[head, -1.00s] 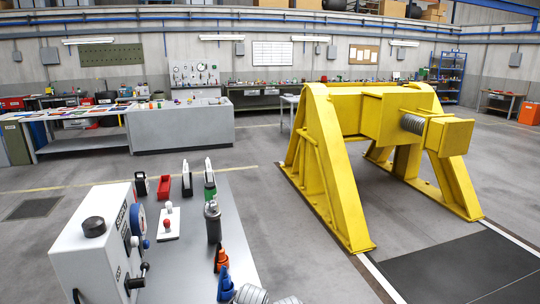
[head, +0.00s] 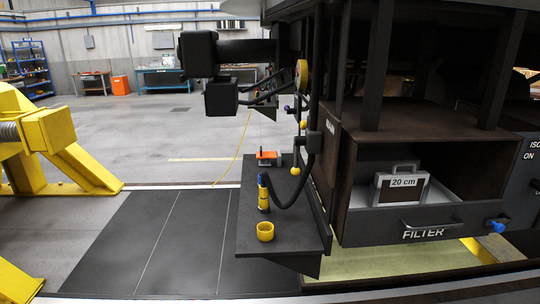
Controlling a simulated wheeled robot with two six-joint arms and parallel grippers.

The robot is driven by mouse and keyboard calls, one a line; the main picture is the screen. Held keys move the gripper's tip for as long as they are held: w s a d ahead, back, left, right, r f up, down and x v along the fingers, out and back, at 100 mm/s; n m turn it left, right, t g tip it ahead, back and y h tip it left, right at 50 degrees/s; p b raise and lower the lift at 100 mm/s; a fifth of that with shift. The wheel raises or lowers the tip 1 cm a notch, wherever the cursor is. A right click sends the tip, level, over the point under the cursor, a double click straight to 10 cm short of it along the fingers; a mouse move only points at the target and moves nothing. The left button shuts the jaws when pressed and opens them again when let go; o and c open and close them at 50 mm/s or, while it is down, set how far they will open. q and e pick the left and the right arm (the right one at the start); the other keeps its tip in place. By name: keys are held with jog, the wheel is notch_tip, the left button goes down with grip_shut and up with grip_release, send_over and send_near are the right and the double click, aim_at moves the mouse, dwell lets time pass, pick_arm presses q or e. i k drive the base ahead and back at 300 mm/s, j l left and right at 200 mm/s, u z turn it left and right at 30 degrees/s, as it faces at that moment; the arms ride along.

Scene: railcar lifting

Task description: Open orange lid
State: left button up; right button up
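A small orange piece (head: 266,155), which may be the orange lid, is on the far part of a dark shelf (head: 254,232) in the head view. It is small, and I cannot tell whether it is open or closed. A grey part (head: 279,159) is at its right side. Neither of my grippers shows in this view.
At the right, a dark railcar frame has an open drawer marked FILTER (head: 405,222) holding a case marked 20 cm (head: 403,184). A yellow stand (head: 60,150) is at the left.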

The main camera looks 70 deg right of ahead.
aim_at(261, 154)
jog(key=z, duration=2.45)
jog(key=i+j+u, duration=0.55)
jog(key=i+u, duration=0.2)
jog(key=i+j+u, duration=0.1)
jog(key=i+u, duration=0.3)
jog(key=i+j+u, duration=0.15)
jog(key=i, duration=0.75)
jog(key=i+z, duration=0.8)
jog(key=i+j+z, duration=0.35)
jog(key=i+z, duration=0.35)
jog(key=z, duration=0.15)
jog(key=i+j+z, duration=0.2)
jog(key=z, duration=0.25)
jog(key=i+j+z, duration=0.35)
jog(key=z, duration=0.15)
jog(key=i+j+z, duration=0.2)
jog(key=j+z, duration=0.15)
jog(key=z, duration=0.15)
jog(key=i+j+z, duration=0.2)
jog(key=j, duration=0.15)
jog(key=j+z, duration=0.15)
jog(key=j, duration=0.2)
jog(key=i+j+z, duration=0.2)
jog(key=j, duration=0.15)
jog(key=k, duration=0.1)
